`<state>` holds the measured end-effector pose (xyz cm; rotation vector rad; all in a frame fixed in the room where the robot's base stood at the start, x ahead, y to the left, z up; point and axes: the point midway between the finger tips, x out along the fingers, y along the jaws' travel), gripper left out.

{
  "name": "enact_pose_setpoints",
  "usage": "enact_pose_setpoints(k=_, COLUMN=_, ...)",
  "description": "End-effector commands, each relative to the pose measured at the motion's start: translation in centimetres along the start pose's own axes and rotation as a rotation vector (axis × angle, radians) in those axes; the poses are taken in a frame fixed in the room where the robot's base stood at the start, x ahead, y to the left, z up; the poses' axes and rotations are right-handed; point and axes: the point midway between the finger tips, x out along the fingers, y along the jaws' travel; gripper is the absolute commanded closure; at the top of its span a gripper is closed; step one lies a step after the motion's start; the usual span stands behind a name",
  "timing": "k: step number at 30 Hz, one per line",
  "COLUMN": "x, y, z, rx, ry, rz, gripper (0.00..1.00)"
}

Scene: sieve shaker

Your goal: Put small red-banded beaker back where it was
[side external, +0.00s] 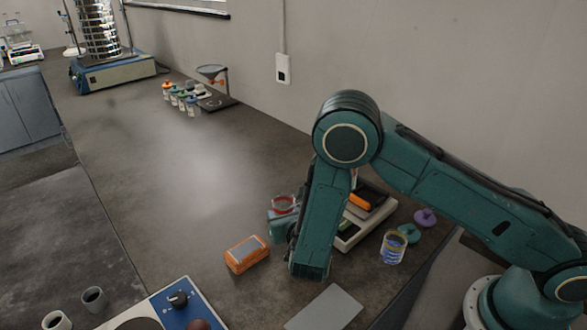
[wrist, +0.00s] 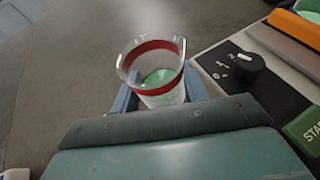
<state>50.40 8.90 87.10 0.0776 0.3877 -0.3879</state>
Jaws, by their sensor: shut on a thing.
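The small red-banded beaker (wrist: 152,71) is clear, with a red band below its rim and something green at its bottom. In the wrist view my gripper (wrist: 160,96) is shut on it, with blue fingers on either side. In the side view the red-banded beaker (side external: 283,204) shows at the end of my gripper (side external: 283,222), left of the forearm. The beaker looks roughly upright. Its base is hidden, so I cannot tell whether it touches the bench.
A light-coloured device (side external: 366,219) with a black knob (wrist: 238,68) stands close on the right. An orange box (side external: 247,254) lies nearby at left. The bench centre (side external: 190,190) is clear.

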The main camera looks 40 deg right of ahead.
Motion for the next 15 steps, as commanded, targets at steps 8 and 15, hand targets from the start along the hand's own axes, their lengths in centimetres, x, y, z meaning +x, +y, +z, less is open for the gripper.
enact_pose_setpoints(k=8, x=0.1, y=0.0, z=-0.3, rx=-0.001, ry=0.0, rz=0.0, gripper=0.8)
enact_pose_setpoints(k=15, x=0.9, y=0.0, z=-2.1, rx=-0.003, ry=-0.001, rz=0.001, gripper=0.8)
